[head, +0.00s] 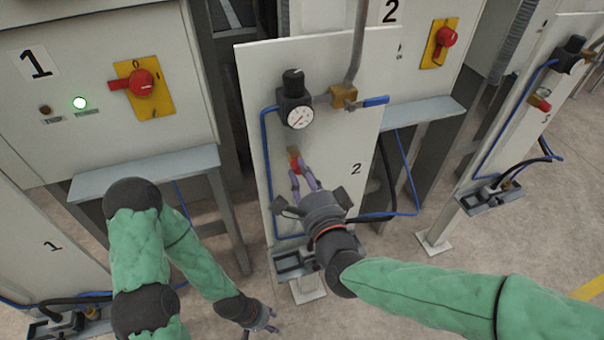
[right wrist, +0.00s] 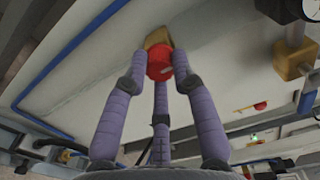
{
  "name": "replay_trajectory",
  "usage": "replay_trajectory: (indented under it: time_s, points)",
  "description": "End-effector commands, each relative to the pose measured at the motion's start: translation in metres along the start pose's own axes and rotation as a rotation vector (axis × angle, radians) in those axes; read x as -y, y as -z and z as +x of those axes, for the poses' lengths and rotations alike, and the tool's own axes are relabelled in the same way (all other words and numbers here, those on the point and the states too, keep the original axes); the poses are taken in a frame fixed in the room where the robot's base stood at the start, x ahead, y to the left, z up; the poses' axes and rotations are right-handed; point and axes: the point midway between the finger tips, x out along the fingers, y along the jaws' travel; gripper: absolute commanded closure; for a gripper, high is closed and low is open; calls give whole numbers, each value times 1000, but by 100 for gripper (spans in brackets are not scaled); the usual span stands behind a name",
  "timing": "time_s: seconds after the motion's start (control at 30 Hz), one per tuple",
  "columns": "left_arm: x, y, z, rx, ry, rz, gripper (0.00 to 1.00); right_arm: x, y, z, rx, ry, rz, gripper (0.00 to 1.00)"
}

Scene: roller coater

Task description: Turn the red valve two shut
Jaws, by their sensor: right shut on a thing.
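The red valve two (head: 295,165) is a small red knob on a brass body, on the panel marked 2. It also shows in the right wrist view (right wrist: 160,66), with its brass base (right wrist: 158,38) behind it. My right gripper (head: 304,177) is at the knob, its purple fingers on either side of it and a third below. It is shut on the red knob. My left gripper (head: 268,324) hangs low over the floor, away from the panel; its fingers are small and I cannot tell whether they are open.
A pressure gauge (head: 299,117) with a black regulator and a blue-handled brass valve (head: 345,97) sit above the knob. Grey shelves (head: 150,172) jut out from the machines. A blue hose runs along the panel's left edge. Another panel stands at the right.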

Motion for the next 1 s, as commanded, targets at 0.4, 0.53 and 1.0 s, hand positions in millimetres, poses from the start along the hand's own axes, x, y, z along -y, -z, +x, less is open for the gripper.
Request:
replay_trajectory:
  time_s: [0.4,0.53,1.0]
  points:
    - [0,0,0,0,0,0,60,3,2,1,-7,6,2,50]
    - [0,0,0,0,0,0,60,2,1,-2,-4,5,1,50]
    - [0,0,0,0,0,0,60,4,1,-70,-3,11,3,50]
